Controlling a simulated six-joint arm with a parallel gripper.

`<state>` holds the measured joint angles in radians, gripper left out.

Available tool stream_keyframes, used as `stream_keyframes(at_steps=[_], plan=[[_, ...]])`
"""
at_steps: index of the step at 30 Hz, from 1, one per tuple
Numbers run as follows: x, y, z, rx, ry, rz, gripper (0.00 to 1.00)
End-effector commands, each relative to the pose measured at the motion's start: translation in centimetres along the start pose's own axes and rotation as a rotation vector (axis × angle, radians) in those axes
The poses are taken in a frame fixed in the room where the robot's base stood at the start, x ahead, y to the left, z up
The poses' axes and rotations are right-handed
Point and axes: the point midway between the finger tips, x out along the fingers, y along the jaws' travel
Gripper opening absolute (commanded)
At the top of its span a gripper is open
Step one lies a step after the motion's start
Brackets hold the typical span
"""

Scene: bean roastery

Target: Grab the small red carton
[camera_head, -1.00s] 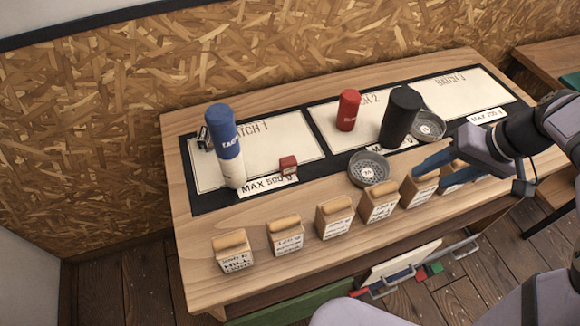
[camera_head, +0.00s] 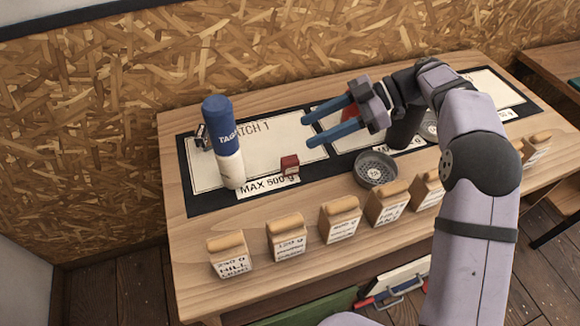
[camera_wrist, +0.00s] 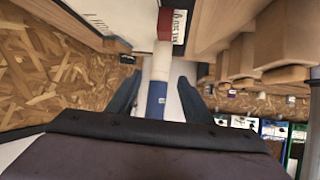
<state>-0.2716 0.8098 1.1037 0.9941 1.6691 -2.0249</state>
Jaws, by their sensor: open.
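In the wrist view a red block (camera_wrist: 165,22) at the top centre, next to a label, appears to be this carton. My gripper (camera_head: 306,132) is open and empty, with its blue fingers pointing left above the table, higher than the carton and apart from it. In the wrist view the two fingers (camera_wrist: 158,80) show spread apart.
A tall blue and white cylinder (camera_head: 225,145) stands left of the carton and lines up between my fingers in the wrist view (camera_wrist: 158,98). A dark round dish (camera_head: 376,168) lies to the right. Several labelled tan blocks (camera_head: 287,237) line the front edge.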

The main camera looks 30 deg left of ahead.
Motion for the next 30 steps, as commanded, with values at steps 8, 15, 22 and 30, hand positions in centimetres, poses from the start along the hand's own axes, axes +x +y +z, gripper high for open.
stream_keyframes(at_steps=[8, 15, 22, 30], plan=[[0.7, 0.0, 1.3, 0.002, 0.002, -0.002, 0.46], [2.4, -0.1, 4.4, 0.004, 0.000, -0.001, 0.46], [3.3, 0.0, 6.0, 0.002, -0.001, 0.000, 0.46], [3.9, 0.0, 6.1, 0.001, -0.001, -0.001, 0.46]])
